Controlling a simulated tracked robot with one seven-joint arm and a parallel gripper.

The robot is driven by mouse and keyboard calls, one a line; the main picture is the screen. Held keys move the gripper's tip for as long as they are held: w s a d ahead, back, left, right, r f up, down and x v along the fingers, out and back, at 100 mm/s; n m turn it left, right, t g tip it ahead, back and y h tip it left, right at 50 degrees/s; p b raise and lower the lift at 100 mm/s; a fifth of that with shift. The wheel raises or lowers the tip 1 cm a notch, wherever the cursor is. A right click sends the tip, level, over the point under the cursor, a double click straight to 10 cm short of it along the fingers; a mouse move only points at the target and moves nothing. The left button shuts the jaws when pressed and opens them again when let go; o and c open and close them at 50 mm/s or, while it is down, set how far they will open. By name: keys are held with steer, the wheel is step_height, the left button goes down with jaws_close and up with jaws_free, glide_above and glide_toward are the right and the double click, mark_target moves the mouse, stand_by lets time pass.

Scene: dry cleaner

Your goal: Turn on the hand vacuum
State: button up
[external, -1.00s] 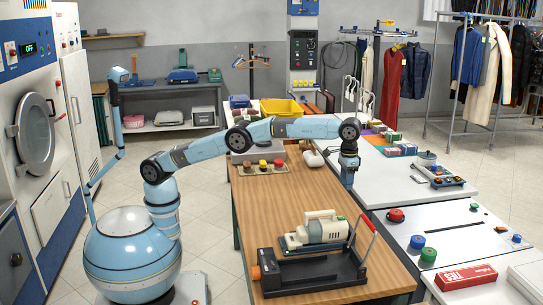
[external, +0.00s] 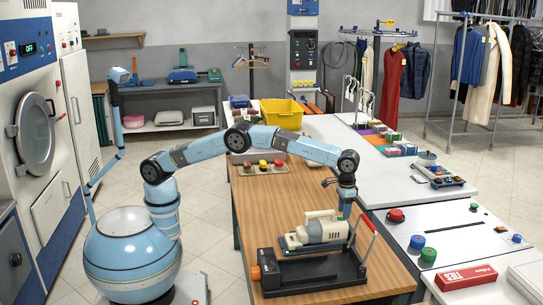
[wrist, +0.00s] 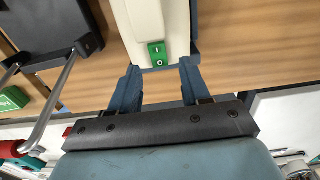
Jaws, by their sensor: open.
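A green rocker switch (wrist: 158,54) with white I and O marks sits at that end. My gripper (wrist: 158,72) is open and empty, its two blue fingers pointing at the switch end, one on each side of the switch line. In the external view, my gripper (external: 346,212) points down at the vacuum's right end and hides the switch; contact cannot be told.
A lever with a red handle (external: 367,225) rises at the stand's right side, close to my gripper. A button panel (external: 262,167) stands at the table's far end. White counters with a red box (external: 466,277) lie right. The table's middle is clear.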

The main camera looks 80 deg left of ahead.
steer(key=shift+f, duration=0.85)
jaws_close()
